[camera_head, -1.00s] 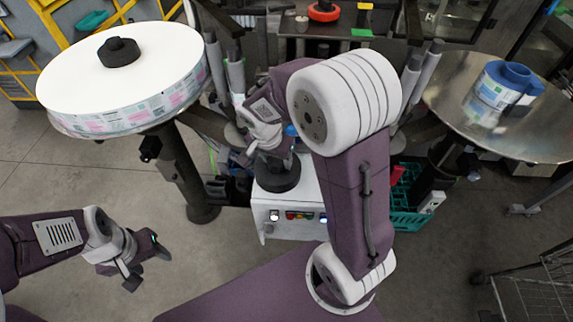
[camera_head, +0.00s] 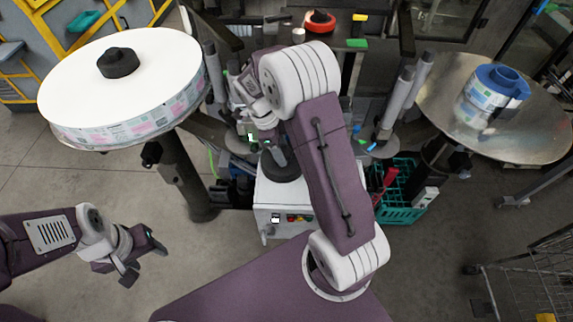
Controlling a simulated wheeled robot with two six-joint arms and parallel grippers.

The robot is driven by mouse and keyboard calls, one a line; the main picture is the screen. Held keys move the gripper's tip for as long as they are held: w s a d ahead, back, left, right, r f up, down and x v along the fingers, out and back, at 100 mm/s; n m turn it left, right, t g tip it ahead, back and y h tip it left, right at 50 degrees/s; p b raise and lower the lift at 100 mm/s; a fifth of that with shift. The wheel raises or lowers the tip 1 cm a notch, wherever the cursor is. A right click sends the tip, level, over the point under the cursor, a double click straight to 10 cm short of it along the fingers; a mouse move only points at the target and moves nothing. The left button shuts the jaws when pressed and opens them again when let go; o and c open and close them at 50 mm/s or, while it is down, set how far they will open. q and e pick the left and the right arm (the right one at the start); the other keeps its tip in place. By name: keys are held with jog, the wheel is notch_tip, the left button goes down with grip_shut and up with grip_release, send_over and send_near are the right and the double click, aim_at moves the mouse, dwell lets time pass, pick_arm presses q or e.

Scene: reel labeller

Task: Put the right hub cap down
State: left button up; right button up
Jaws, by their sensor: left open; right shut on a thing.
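The right hub cap (camera_head: 283,168), a dark round disc, is at the white machine box (camera_head: 283,203) in the middle. My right gripper (camera_head: 269,146) is shut on its upper part, and the fingers partly hide it. I cannot tell whether the cap touches the box top. A similar black hub cap (camera_head: 118,62) sits on the middle of the big white label reel (camera_head: 70,85) at the left. My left gripper (camera_head: 146,262) is open and empty over the floor at the lower left.
A round metal table (camera_head: 540,130) at the right bears blue-and-white label rolls (camera_head: 490,98). A teal crate (camera_head: 400,205) with a red item stands right of the box. Grey rollers (camera_head: 398,105) rise behind it. A wire cart (camera_head: 530,275) is at the lower right.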

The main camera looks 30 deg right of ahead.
notch_tip(320, 180, down, 4)
jog(key=shift+s+r, duration=0.1)
jog(key=shift+r, duration=0.15)
notch_tip(320, 180, down, 4)
jog(key=shift+p, duration=0.75)
jog(key=shift+f, duration=0.3)
jog(key=o, duration=1.6)
jog(key=shift+c, duration=0.2)
